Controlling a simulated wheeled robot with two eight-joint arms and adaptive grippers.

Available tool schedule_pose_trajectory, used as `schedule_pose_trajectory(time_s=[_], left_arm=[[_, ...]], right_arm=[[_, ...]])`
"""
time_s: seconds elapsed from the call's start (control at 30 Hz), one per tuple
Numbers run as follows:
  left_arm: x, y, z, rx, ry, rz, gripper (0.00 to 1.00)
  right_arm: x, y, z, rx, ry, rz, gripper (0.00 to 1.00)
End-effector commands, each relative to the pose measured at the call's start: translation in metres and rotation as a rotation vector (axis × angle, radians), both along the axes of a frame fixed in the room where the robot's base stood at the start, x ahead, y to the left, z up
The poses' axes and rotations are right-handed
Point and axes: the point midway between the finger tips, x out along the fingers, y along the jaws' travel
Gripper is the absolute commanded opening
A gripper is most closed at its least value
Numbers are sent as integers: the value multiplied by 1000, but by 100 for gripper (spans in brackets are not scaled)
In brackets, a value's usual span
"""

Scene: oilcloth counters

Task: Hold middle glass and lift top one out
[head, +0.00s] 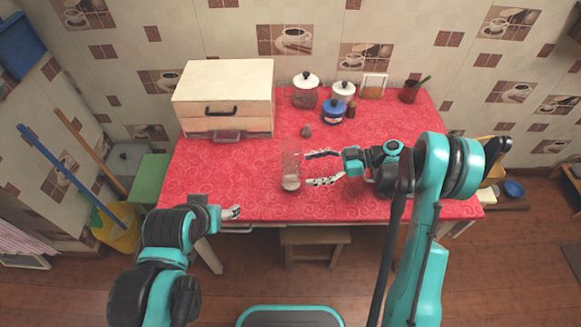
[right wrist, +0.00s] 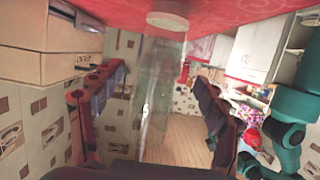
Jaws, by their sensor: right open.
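A tall, clear stack of glasses (head: 291,165) stands upright on the red oilcloth near the middle of the table, with a whitish base. I cannot make out the separate glasses. My right gripper (head: 318,168) is open just right of the stack, its two fingers pointing at it, with nothing in them. In the right wrist view the see-through stack (right wrist: 160,90) shows between the two dark fingers. I cannot tell whether either finger touches it. My left gripper (head: 231,212) is low at the table's front edge, left of the stack and well apart from it; its fingers are hard to make out.
A wooden drawer box (head: 222,92) stands at the back left. Jars with white lids (head: 306,90), a blue-lidded pot (head: 334,112) and a brown cup (head: 409,93) stand at the back. A small brown object (head: 306,131) lies behind the stack. The cloth left of the stack is clear.

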Motion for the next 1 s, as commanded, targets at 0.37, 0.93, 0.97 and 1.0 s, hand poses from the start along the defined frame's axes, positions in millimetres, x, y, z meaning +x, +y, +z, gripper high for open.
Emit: schedule_pose_trajectory(time_s=[0.37, 0.93, 0.97, 1.0], left_arm=[[0, 0, -17, 0, 0, 0, 69], [0, 0, -19, 0, 0, 0, 69], [0, 0, -19, 0, 0, 0, 69], [0, 0, -19, 0, 0, 0, 69]], right_arm=[[0, 49, -17, 0, 1, 1, 74], [0, 58, -18, -1, 1, -3, 51], [0, 58, -18, -1, 1, -3, 43], [0, 58, -18, -1, 1, -3, 42]])
